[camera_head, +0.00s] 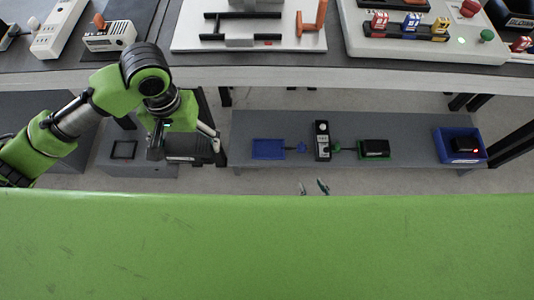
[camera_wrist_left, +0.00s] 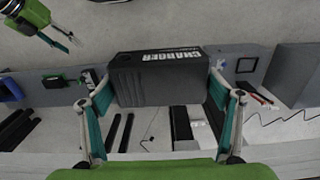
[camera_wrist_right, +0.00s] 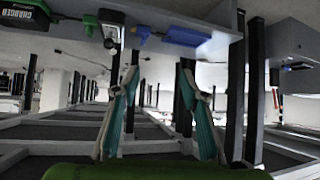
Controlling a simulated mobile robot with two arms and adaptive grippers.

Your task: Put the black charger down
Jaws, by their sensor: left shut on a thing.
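The black charger (camera_head: 187,147) is a dark box held level in my left gripper (camera_head: 187,135). In the left wrist view the charger (camera_wrist_left: 158,78) shows white "CHARGER" lettering, with a finger of the left gripper (camera_wrist_left: 160,105) on each side. It is in the air, over the gap between a low grey stand and the lower shelf. My right gripper (camera_wrist_right: 160,95) is open and empty. In the head view only the tips of the right gripper (camera_head: 313,187) show, in front of the lower shelf.
The lower shelf (camera_head: 410,128) holds a blue pad (camera_head: 268,149), a black device (camera_head: 322,140), a black box (camera_head: 375,147) on a green pad and a blue bin (camera_head: 443,148). The low grey stand (camera_head: 145,165) bears a black square outline (camera_head: 123,150). A worktable edge (camera_head: 300,78) is above.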

